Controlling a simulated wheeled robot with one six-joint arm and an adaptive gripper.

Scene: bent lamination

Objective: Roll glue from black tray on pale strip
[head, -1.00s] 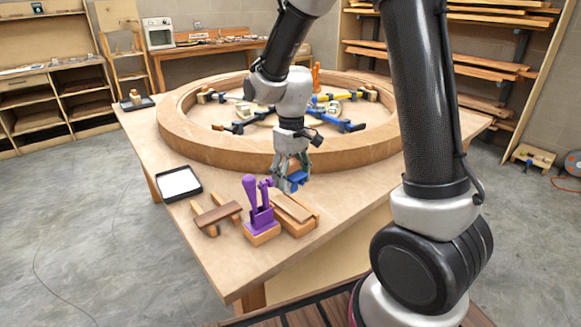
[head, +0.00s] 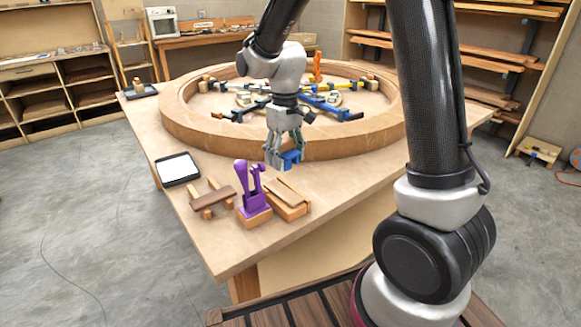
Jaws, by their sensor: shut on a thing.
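The black tray (head: 163,181) lies on the left part of the table, with white glue (head: 178,167) in it. A pale strip (head: 291,193) lies on a wooden block right of the purple clamp tool (head: 254,192). My gripper (head: 283,160) is shut on a blue thing (head: 292,157), which looks like the handle of a roller. It holds it just behind the pale strip, in front of the big wooden ring. The fingers partly hide the blue thing. I cannot see its roller end or tell whether it touches anything.
A dark brown strip (head: 212,199) rests across two small blocks between tray and purple tool. The large wooden ring (head: 330,147), with several clamps inside, fills the back of the table (head: 225,245).

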